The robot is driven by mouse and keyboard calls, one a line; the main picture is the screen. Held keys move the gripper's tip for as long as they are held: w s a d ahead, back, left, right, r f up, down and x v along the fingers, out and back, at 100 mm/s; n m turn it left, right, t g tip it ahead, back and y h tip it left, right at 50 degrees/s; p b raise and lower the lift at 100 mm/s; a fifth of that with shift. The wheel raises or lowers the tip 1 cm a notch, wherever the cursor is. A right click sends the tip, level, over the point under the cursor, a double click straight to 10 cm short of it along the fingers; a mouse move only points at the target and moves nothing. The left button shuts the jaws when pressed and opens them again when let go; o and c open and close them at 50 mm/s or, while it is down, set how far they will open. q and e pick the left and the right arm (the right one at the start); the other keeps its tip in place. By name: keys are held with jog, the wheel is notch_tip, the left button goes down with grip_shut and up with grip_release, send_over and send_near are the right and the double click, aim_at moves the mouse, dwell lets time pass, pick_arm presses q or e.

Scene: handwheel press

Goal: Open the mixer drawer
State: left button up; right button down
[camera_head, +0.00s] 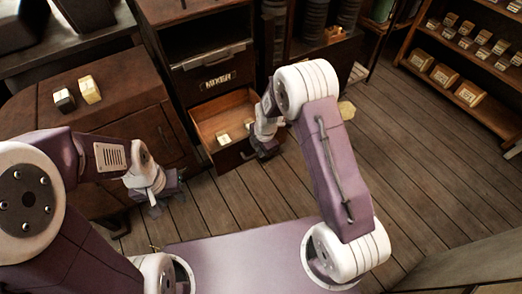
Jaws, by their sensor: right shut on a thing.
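A dark wooden cabinet carries a plate reading "MIXER" (216,81). Right below the plate, a wooden drawer (207,121) stands pulled out, with its inside visible. A few small pale blocks (223,138) lie in it. My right gripper (264,151) is at the right end of the drawer's front and is shut on the drawer front or its handle; the arm hides the exact grip. My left gripper (157,200) hangs low over the floor, left of the drawer and apart from it; its finger gap is not clear.
A shelf with several small boxes (470,94) stands at the upper right. The plank floor (420,170) right of my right arm is largely clear.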

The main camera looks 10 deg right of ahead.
jog(key=shift+w, duration=0.15)
jog(key=c, duration=1.5)
grip_release()
jog(key=shift+o, duration=0.2)
notch_tip(320, 180, up, 9)
jog(key=s+p, duration=0.1)
jog(key=shift+s+d, duration=0.3)
jog(key=shift+s, duration=0.05)
